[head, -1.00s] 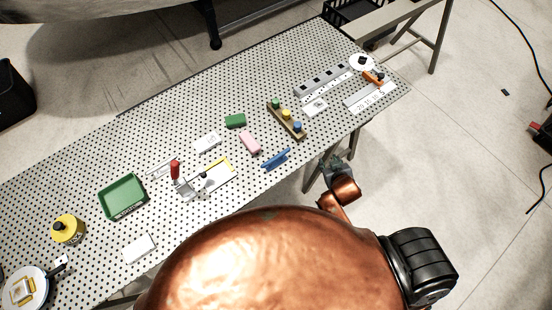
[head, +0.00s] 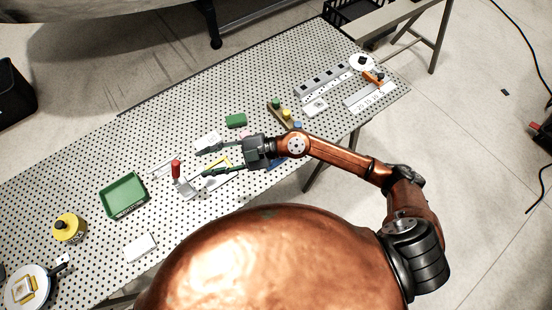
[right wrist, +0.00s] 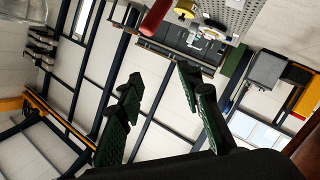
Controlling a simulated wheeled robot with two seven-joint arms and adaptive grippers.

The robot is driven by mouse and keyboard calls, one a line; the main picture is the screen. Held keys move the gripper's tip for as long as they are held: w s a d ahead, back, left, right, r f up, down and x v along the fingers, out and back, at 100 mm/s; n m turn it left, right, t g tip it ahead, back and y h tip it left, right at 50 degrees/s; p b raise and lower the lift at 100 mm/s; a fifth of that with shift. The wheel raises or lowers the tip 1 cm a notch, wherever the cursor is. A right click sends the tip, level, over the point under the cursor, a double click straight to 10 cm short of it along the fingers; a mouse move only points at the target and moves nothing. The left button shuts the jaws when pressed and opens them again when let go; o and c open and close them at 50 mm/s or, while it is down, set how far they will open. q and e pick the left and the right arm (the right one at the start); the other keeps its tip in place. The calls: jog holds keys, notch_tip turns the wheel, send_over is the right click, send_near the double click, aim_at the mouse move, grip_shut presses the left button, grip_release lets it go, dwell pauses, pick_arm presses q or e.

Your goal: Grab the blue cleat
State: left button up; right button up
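The blue cleat (head: 277,163) lies on the perforated table near its front edge. In the head view my right arm covers most of it, and only a blue strip shows below the arm. My right gripper (head: 203,162) is open and empty, with its fingers pointing left. It is left of the cleat, over the part of the table with the red-handled clamp. In the right wrist view the green-padded fingers (right wrist: 160,78) are apart with nothing between them; the cleat is not recognisable there. My left gripper is not in view.
The red-handled clamp (head: 176,170) stands close to the right gripper's fingers. A green tray (head: 122,195) and yellow container (head: 68,228) are farther left. A green block (head: 236,120) lies behind the gripper. A power strip (head: 322,80) is at the back right.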

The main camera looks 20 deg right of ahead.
notch_tip(320, 180, down, 7)
jog(key=d+n+g+h, duration=0.1)
jog(key=d+g+h, duration=0.1)
jog(key=d+h, duration=0.15)
jog(key=w+d+f+m+h, duration=0.1)
jog(key=w+d+f+h, duration=0.1)
jog(key=d, duration=0.4)
jog(key=w+d+f+m+t+h, duration=0.1)
jog(key=w+d+f+h, duration=0.1)
jog(key=d+f+h, duration=0.3)
jog(key=w+d+f+h, duration=0.3)
jog(key=d+f+h, duration=0.1)
jog(key=d, duration=0.5)
jog(key=shift+f+m+t, duration=0.3)
jog(key=shift+f+m, duration=0.1)
jog(key=shift+f, duration=0.1)
jog(key=shift+w+a+f+p, duration=0.1)
jog(key=shift+a+f, duration=0.05)
jog(key=shift+f, duration=0.7)
jog(key=shift+w+a+f+p, duration=0.1)
jog(key=shift+w+f, duration=0.05)
jog(key=shift+f, duration=0.75)
jog(key=shift+w+a+f+p, duration=0.1)
jog(key=shift+a+f, duration=0.05)
jog(key=shift+f, duration=0.7)
jog(key=shift+c, duration=0.6)
grip_shut()
